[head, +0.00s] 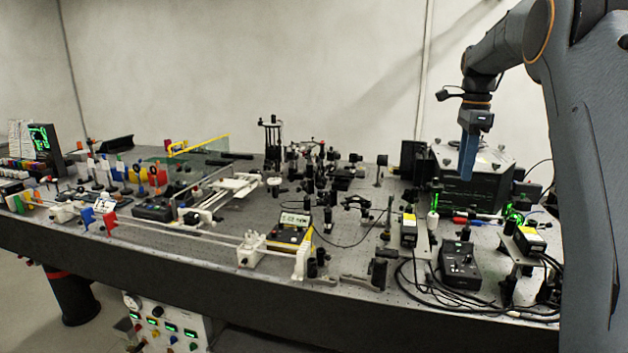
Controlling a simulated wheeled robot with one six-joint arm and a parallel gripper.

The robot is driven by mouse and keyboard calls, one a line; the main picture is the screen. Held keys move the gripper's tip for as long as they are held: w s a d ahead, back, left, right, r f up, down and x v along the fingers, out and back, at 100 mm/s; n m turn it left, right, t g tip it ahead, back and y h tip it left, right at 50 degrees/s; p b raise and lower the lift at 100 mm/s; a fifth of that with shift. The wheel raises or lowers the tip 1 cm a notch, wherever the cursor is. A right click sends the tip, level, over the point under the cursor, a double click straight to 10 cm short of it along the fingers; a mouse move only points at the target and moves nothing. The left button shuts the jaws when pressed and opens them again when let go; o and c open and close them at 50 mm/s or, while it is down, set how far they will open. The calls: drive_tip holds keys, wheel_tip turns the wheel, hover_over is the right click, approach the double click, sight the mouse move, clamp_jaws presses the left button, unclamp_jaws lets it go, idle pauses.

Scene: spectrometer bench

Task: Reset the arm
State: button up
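My arm reaches in from the upper right in the head view, bent at its elbow so that its end points down. My gripper (467,155) hangs over the right part of the optical bench (190,258), in front of a dark box with a pale top (490,160). Its blue-grey fingers appear as one narrow piece, so the gap between them cannot be made out. I see nothing hanging from it. Whether it touches the box behind it cannot be told from this view.
Posts and optics (310,180) crowd the bench's middle. A black control box (459,262) and loose cables (420,290) lie at the right front. White rails (180,233) and coloured parts fill the left. The air above the bench, left of my arm, is clear.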

drive_tip(key=s+a+f+n, duration=1)
drive_tip(key=s+a+f, duration=0.1)
drive_tip(key=a, duration=0.1)
drive_tip(key=s+a+f+n, duration=0.2)
drive_tip(key=s+f+n, duration=0.1)
drive_tip(key=s, duration=0.4)
drive_tip(key=s+a+f+n+t, duration=0.1)
drive_tip(key=s+a+f+n, duration=0.2)
drive_tip(key=s, duration=0.4)
drive_tip(key=s+a+f+n, duration=0.2)
drive_tip(key=s+f+n, duration=0.3)
drive_tip(key=s, duration=0.2)
drive_tip(key=shift+s+a+f, duration=0.2)
drive_tip(key=shift+a+f, duration=0.05)
drive_tip(key=shift+a, duration=0.1)
